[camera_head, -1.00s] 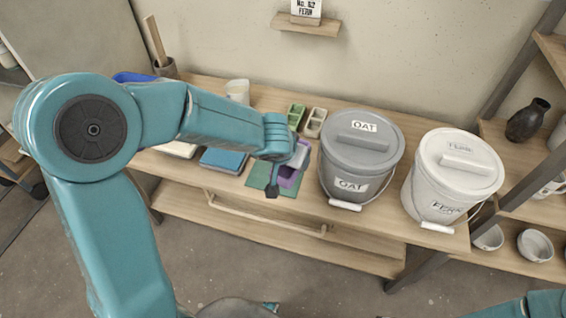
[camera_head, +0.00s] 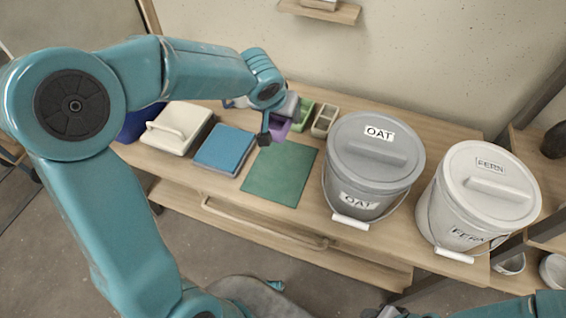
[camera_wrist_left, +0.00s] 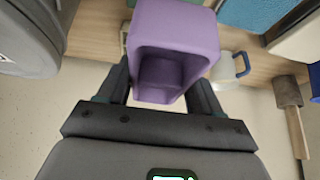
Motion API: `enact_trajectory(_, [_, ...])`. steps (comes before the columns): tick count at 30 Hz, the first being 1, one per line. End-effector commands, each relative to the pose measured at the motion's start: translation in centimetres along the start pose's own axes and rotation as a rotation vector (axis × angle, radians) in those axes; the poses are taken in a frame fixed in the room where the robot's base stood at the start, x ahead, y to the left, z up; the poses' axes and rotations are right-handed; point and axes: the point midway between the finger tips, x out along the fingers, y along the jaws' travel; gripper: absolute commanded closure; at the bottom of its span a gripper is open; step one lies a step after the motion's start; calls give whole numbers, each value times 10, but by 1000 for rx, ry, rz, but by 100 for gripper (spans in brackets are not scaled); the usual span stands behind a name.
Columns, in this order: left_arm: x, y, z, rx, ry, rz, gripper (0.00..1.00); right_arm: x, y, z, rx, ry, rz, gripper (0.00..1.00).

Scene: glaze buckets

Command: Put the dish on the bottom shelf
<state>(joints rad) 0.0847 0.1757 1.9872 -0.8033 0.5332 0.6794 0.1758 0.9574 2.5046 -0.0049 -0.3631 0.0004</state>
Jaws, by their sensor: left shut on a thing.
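My left gripper (camera_head: 272,132) is shut on a purple dish (camera_head: 281,128), a small box with a hollow. The dish is above the bench behind the green mat, just left of a green dish (camera_head: 303,114); whether it touches the bench is unclear. In the left wrist view the purple dish (camera_wrist_left: 175,35) sits between both fingers. A beige divided dish (camera_head: 324,120) stands right of the green one. A low shelf (camera_head: 345,262) runs under the bench; the rack at right has shelves (camera_head: 530,245) with pale bowls. A dark part of my right gripper (camera_head: 385,312) shows at the bottom edge.
A grey OAT bucket (camera_head: 372,155) and a white FERN bucket (camera_head: 480,200) stand on the bench's right side. The green mat is bare.

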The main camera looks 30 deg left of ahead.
Motion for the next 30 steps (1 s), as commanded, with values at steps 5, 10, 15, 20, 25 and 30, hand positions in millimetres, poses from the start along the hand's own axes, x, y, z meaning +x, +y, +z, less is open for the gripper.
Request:
enact_trajectory(5, [46,0,32,3,-8,0,77,20,7,0,0,0,0,57])
enact_trajectory(10, [90,0,59,4,-6,0,77,42,15,-1,0,-1,0,57])
enact_trajectory(15, [120,1,75,3,-3,1,77,58,21,-1,0,-1,0,57])
enact_trajectory(20, [132,0,80,1,-2,1,77,64,23,-1,0,0,0,57])
enact_trajectory(25, [159,0,95,3,-4,0,77,82,30,-2,0,0,0,57])
enact_trajectory(30, [167,0,97,1,-1,1,77,85,31,-2,0,0,0,57])
